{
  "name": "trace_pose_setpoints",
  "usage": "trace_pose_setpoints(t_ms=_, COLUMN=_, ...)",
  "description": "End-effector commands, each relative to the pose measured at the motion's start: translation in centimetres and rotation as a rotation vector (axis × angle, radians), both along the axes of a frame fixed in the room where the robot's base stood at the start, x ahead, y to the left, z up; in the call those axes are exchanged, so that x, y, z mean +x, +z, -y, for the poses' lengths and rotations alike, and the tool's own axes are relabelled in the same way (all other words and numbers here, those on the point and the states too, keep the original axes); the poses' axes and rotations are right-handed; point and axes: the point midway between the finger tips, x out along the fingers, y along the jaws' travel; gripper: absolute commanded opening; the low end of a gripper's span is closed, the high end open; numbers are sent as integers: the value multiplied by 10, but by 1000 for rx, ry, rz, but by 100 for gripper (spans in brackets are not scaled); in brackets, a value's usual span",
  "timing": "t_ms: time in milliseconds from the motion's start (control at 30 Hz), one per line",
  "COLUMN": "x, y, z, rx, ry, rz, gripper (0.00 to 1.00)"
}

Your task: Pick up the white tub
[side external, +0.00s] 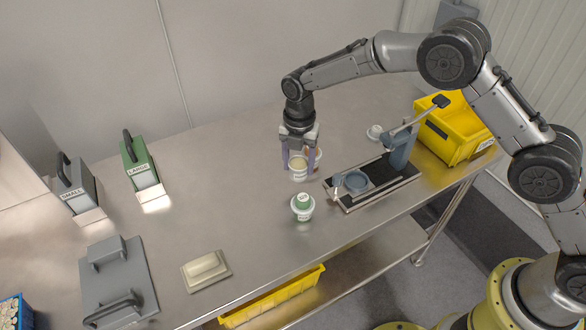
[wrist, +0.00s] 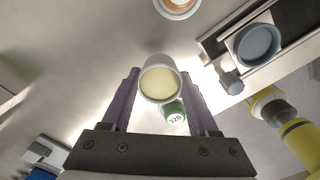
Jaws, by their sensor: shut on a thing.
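A white tub (side external: 299,170) with pale cream contents is between the two purple fingers of my gripper (side external: 300,160) near the middle of the steel table. In the wrist view the open-topped tub (wrist: 160,84) fills the gap between the fingertips of my gripper (wrist: 160,78), which is shut on it. I cannot tell whether its base touches the table. Another white tub with orange contents (side external: 315,155) stands just behind, partly hidden by the gripper; it also shows at the top of the wrist view (wrist: 177,5).
A green-lidded tub (side external: 303,206) stands in front of the gripper. To the right are a black-topped stand with a round blue-grey dish (side external: 357,182) and a yellow bin (side external: 455,130). Holders marked LARGE (side external: 138,165) and SMALL (side external: 75,185) stand left. The table between is clear.

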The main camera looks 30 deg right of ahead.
Motion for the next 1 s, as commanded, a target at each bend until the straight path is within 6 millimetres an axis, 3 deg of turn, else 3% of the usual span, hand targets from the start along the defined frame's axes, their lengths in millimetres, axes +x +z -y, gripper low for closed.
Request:
trace_pose_setpoints(t_ms=200, x=-37, y=45, z=14, rx=1, ry=0, rz=2, gripper=3)
trace_pose_setpoints(t_ms=500, x=-88, y=67, z=34, rx=0, ry=0, rz=1, gripper=3)
trace_pose_setpoints(t_ms=700, x=-107, y=75, z=41, rx=1, ry=0, rz=2, gripper=3)
trace_pose_setpoints(t_ms=1000, x=-114, y=78, z=43, rx=1, ry=0, rz=1, gripper=3)
